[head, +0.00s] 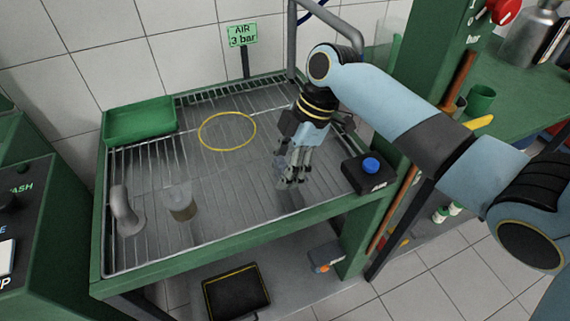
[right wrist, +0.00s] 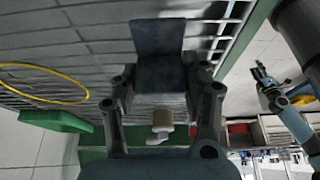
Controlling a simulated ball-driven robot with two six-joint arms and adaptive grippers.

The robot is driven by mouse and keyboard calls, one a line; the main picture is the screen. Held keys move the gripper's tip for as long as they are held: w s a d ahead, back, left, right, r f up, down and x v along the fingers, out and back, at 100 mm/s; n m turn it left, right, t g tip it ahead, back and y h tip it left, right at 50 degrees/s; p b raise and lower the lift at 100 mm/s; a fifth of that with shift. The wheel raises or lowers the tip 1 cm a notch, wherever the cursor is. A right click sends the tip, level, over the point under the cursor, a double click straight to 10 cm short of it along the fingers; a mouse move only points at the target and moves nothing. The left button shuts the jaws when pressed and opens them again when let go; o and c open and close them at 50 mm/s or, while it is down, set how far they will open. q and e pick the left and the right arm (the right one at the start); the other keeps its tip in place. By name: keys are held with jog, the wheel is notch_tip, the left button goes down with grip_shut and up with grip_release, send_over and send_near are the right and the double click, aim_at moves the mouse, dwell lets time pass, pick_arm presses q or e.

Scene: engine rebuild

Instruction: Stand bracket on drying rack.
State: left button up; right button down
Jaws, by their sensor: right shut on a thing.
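The drying rack (head: 160,165) is a wire grid in a green-framed bench in the head view. My right gripper (head: 291,180) is above the right part of the rack, pointing down. It is shut on a dark grey plate-like part, the bracket (right wrist: 158,45), which shows between the fingers in the right wrist view. In the head view the bracket is hard to make out below the fingertips. I cannot tell whether it touches the wires. A yellow ring (head: 227,130) lies on the rack, left of the gripper. A small gripper (right wrist: 268,85), apparently my left, shows in the right wrist view.
A green tray (head: 140,122) sits at the rack's back left. A grey curved pipe (head: 122,212) and a clear cup with brown contents (head: 182,203) stand at front left. A black box with a blue button (head: 370,172) is right of the gripper. An air sign (head: 243,34) stands behind.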

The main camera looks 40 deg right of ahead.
jog(key=c, duration=0.7)
grip_release()
jog(key=shift+f, duration=0.1)
jog(key=shift+o, duration=0.2)
jog(key=v, duration=1.2)
